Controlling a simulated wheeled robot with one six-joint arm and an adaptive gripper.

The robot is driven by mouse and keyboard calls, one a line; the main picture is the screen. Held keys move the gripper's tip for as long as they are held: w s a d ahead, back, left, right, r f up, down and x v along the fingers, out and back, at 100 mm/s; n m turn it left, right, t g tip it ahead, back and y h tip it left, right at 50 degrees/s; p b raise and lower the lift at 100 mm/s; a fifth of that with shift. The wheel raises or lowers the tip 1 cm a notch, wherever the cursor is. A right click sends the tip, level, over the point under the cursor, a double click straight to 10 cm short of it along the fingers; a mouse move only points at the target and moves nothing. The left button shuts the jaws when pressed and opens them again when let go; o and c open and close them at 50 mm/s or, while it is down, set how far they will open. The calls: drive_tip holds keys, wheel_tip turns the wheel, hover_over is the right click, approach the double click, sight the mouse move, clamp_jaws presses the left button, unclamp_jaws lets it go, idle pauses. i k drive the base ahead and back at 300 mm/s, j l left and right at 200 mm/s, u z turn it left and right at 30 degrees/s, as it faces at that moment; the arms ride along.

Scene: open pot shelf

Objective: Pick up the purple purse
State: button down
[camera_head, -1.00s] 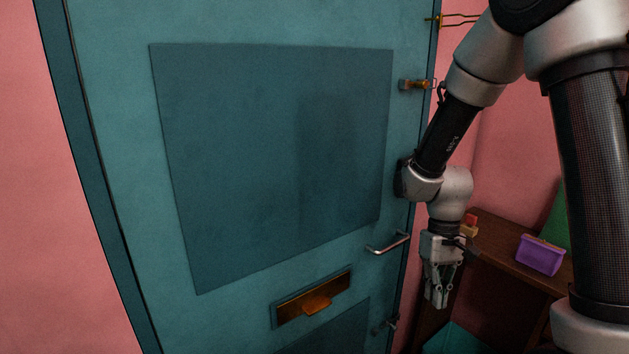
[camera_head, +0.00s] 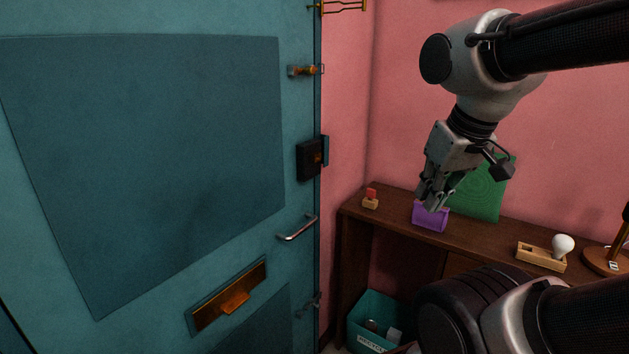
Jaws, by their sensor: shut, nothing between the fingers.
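The purple purse (camera_head: 430,219) sits on the dark wooden shelf top (camera_head: 480,235), in front of a green panel. My gripper (camera_head: 432,202) points down and overlaps the upper part of the purse in the picture. Its fingers are shut with nothing held. I cannot tell whether the fingertips touch the purse or hang in front of or above it. The purse's upper edge is partly hidden by the fingers.
The green panel (camera_head: 484,194) leans behind the purse. A small red-topped wooden item (camera_head: 370,199) stands to its left. A wooden holder (camera_head: 540,257) with a white bulb (camera_head: 563,245) and a lamp base (camera_head: 605,262) are to the right. A teal bin (camera_head: 370,315) is below; a teal door (camera_head: 150,170) fills the left.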

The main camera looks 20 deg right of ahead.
sight(435, 221)
drive_tip(key=i+l+z, duration=0.1)
drive_tip(key=z, duration=0.25)
drive_tip(key=i+l+z, duration=0.1)
drive_tip(key=z, duration=0.2)
drive_tip(key=i+z, duration=0.2)
drive_tip(key=z, duration=0.15)
drive_tip(key=i+j+z, duration=0.1)
drive_tip(key=z, duration=0.35)
drive_tip(key=i+j+z, duration=0.15)
drive_tip(key=z, duration=0.35)
drive_tip(key=j+z, duration=0.7)
drive_tip(key=z, duration=0.15)
